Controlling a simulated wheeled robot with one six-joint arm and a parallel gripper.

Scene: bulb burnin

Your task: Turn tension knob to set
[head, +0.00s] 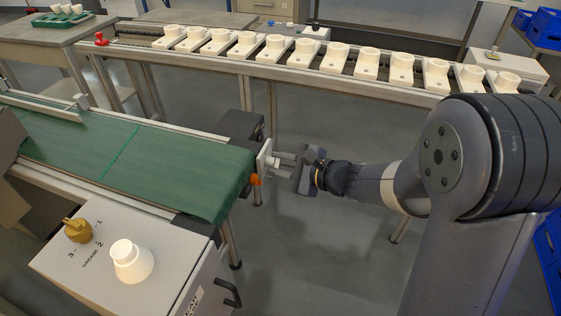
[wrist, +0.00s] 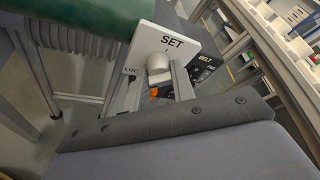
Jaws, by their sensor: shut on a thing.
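The tension knob (wrist: 157,66) is a light grey cylinder on a white plate (wrist: 172,43) in the wrist view. The plate reads "SET" above the knob, with a short mark under the word, "LOC" at the left and "BELT" on a dark patch at the right. In the head view, the plate (head: 264,158) stands at the right end of the green conveyor (head: 180,166). My gripper (head: 281,161) reaches it from the right, with its fingers shut on the knob. The fingers partly hide the knob, and I cannot tell which way it points.
An orange part (head: 255,180) sits just below the plate. A control box (head: 120,265) with a yellow selector (head: 77,230) and a white bulb-shaped piece (head: 131,262) stands at the lower left. A rail (head: 300,74) with several white holders runs behind. Floor below my arm is clear.

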